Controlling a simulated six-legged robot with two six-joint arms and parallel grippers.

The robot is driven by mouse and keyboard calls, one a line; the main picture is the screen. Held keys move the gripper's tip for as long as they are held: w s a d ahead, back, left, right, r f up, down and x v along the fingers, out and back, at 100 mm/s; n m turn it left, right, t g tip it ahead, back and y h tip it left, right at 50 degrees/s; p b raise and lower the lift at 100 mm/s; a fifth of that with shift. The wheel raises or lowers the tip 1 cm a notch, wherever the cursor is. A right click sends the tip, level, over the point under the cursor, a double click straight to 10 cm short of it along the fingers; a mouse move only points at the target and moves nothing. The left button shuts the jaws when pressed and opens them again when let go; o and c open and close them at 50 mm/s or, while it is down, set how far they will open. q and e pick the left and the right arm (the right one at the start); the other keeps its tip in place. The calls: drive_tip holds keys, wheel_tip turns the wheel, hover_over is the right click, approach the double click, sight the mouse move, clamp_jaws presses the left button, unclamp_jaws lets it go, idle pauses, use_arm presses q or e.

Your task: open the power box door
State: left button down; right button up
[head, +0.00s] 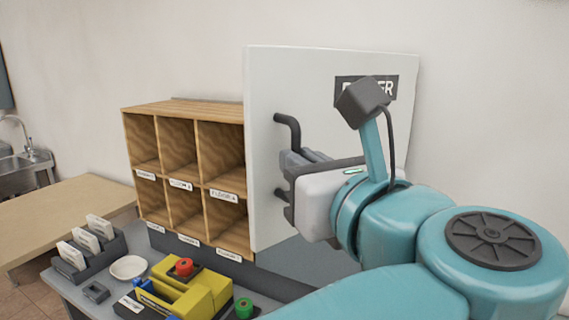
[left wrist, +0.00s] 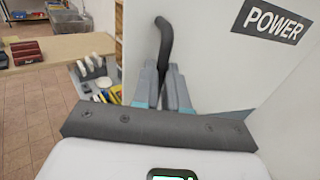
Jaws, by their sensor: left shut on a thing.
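The white power box door (head: 330,65) stands upright in the head view, right of the wooden cubby shelf. Its dark sign is partly hidden by my wrist; the left wrist view shows the door's POWER sign (left wrist: 272,20) clearly. A black bar handle (head: 288,121) runs vertically near the door's left edge, and its upper part shows in the left wrist view (left wrist: 165,38). My left gripper (head: 287,163) is shut on the handle's middle, its fingers (left wrist: 167,88) on either side of the bar. I cannot tell from these frames whether the door is ajar. My right gripper is not in view.
The wooden cubby shelf (head: 185,112) stands close to the door's left edge. The grey table before it holds a yellow block (head: 205,290), a white bowl (head: 128,267) and a card rack (head: 90,256). A wooden table (head: 60,215) and a sink are farther left.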

use_arm(q)
drive_tip(key=shift+s+d, duration=0.3)
drive_tip(key=shift+d, duration=0.25)
drive_tip(key=shift+s+d, duration=0.25)
drive_tip(key=shift+d, duration=0.25)
drive_tip(key=shift+r, duration=0.1)
